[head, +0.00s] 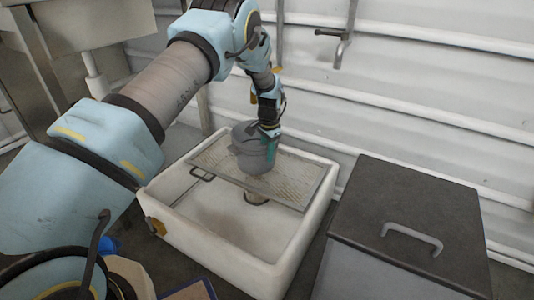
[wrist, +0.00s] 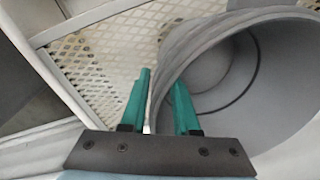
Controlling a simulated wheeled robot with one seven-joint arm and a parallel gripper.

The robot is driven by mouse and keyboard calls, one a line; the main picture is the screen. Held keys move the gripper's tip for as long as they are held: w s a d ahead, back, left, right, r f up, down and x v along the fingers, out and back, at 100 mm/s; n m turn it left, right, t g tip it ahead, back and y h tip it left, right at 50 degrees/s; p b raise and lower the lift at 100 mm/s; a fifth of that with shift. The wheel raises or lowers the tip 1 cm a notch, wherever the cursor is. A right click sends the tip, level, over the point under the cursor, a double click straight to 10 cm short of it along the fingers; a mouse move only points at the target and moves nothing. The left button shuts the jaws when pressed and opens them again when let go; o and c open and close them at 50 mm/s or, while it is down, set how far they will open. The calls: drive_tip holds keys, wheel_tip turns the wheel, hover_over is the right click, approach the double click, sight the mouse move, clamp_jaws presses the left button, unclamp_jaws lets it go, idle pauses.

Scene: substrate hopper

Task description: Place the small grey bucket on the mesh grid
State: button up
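The small grey bucket (head: 252,152) is over the mesh grid in the head view, roughly upright. I cannot tell whether its base touches the mesh. The mesh grid (head: 293,179) lies across the back part of a white basin; it also shows in the wrist view (wrist: 100,62). In the wrist view the bucket (wrist: 262,85) fills the right side, its open mouth and inside visible. My gripper (wrist: 161,80) has one green finger outside the bucket wall and one inside, shut on the wall near the rim. My gripper shows beside the bucket in the head view (head: 270,138).
The white basin (head: 325,215) has a raised rim around the grid, and its front part is open. A dark-lidded bin (head: 405,215) with a handle stands to the right.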

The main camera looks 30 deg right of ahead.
drive_tip(key=shift+o, duration=0.2)
wheel_tip(320, 180, up, 12)
drive_tip(key=s+p, duration=0.1)
drive_tip(key=p, duration=0.2)
drive_tip(key=shift+r, duration=0.15)
drive_tip(key=w+a+r+n, duration=0.1)
drive_tip(key=a+r+n, duration=0.4)
drive_tip(key=a, duration=0.9)
drive_tip(key=w+a+r+n, duration=0.25)
drive_tip(key=a+r, duration=0.35)
drive_tip(key=a, duration=0.8)
drive_tip(key=s+a+r+n, duration=0.3)
drive_tip(key=s+a+n, duration=0.5)
drive_tip(key=s+a, duration=0.7)
drive_tip(key=a, duration=0.4)
drive_tip(key=shift+s+t, duration=0.3)
drive_tip(key=shift+s, duration=0.05)
